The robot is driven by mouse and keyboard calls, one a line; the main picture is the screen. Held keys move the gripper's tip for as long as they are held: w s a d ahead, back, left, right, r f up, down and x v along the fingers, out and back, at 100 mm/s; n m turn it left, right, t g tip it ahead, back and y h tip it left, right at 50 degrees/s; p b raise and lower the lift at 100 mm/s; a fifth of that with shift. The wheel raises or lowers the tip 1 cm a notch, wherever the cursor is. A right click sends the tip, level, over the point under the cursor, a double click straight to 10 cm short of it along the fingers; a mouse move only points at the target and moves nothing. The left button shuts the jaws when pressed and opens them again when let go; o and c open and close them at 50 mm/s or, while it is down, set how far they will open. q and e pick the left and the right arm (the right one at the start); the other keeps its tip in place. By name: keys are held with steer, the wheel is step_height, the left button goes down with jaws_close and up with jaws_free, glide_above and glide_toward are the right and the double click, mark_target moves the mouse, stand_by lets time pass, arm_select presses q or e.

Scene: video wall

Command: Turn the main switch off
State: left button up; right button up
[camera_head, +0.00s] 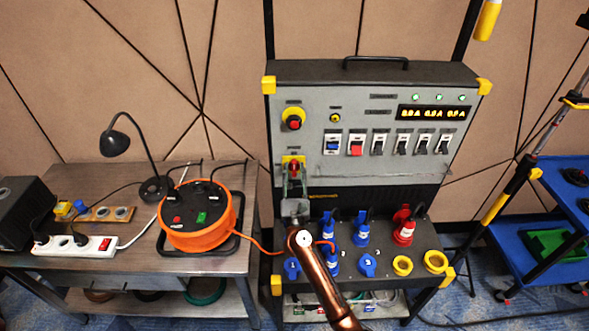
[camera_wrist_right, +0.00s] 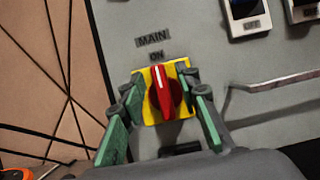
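The main switch (camera_head: 294,163) is a red rotary handle on a yellow plate at the left side of the grey panel. In the right wrist view the red handle (camera_wrist_right: 162,93) stands about upright under the labels MAIN and ON. My right gripper (camera_head: 294,184) is at the switch, coming from below. In the wrist view its green-padded fingers (camera_wrist_right: 160,100) are open, one on each side of the yellow plate, with gaps to the red handle. My left gripper is not in view.
A red emergency button (camera_head: 293,119) is above the switch, and a row of rocker switches (camera_head: 378,145) is to its right. A metal rail (camera_wrist_right: 275,82) lies right of my fingers. Blue and red plugs (camera_head: 361,231) fill the lower panel. An orange cable reel (camera_head: 197,236) stands left.

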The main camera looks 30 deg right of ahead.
steer(key=shift+w+d+r, duration=0.15)
steer(key=shift+w+d, duration=0.1)
steer(key=shift+w, duration=0.1)
steer(key=shift+c, duration=0.2)
jaws_close()
